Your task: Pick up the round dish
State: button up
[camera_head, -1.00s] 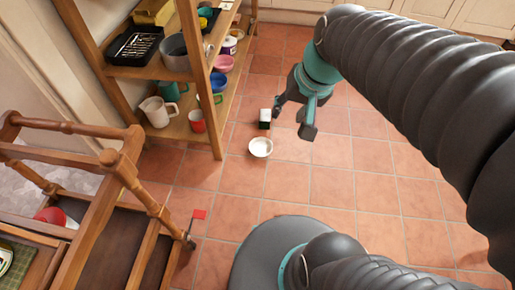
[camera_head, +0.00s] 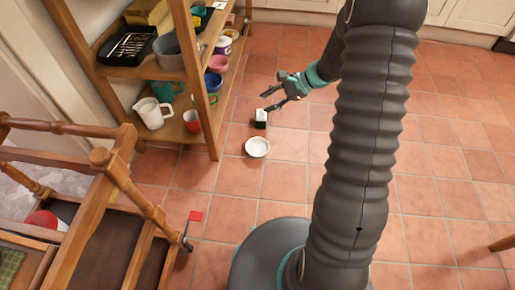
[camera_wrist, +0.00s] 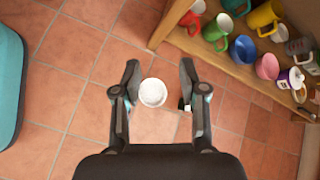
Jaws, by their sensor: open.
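The round dish (camera_head: 257,147) is small and white and sits on the terracotta tile floor in front of the shelf. In the wrist view the dish (camera_wrist: 153,92) shows between the two fingers, near the fingertips and apart from both. My gripper (camera_head: 277,97) is open and empty, above and beyond the dish in the head view. It also shows in the wrist view (camera_wrist: 159,75) with its fingers wide apart. A small dark green and white block (camera_head: 261,119) stands on the floor just behind the dish, partly hidden by the right finger in the wrist view.
A wooden shelf (camera_head: 180,70) with cups, bowls and a pitcher (camera_head: 152,112) stands left of the dish. A wooden chair (camera_head: 100,158) is at the left. A small red piece (camera_head: 196,216) is near the chair leg.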

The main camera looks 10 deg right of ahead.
jog(key=w+d+f+m+t, duration=0.1)
jog(key=d+f+m+t, duration=0.1)
jog(key=f, duration=0.9)
jog(key=w+d+f+m+t+b, duration=0.1)
jog(key=d+f+m, duration=0.4)
jog(key=f, duration=0.6)
jog(key=w+d+f+m+t, duration=0.2)
jog(key=f+m, duration=0.5)
jog(key=f, duration=0.5)
jog(key=shift+d+t, duration=0.75)
jog(key=shift+t, duration=0.15)
jog(key=shift+f, duration=0.4)
send_near(260, 140)
jog(key=shift+w+a+f+b, duration=0.3)
jog(key=shift+a+b, duration=0.15)
jog(key=shift+a, duration=0.1)
jog(key=shift+w+x, duration=0.2)
jog(key=shift+x, duration=2.8)
jog(key=shift+d+r, duration=0.1)
jog(key=shift+d, duration=0.05)
grip_shut()
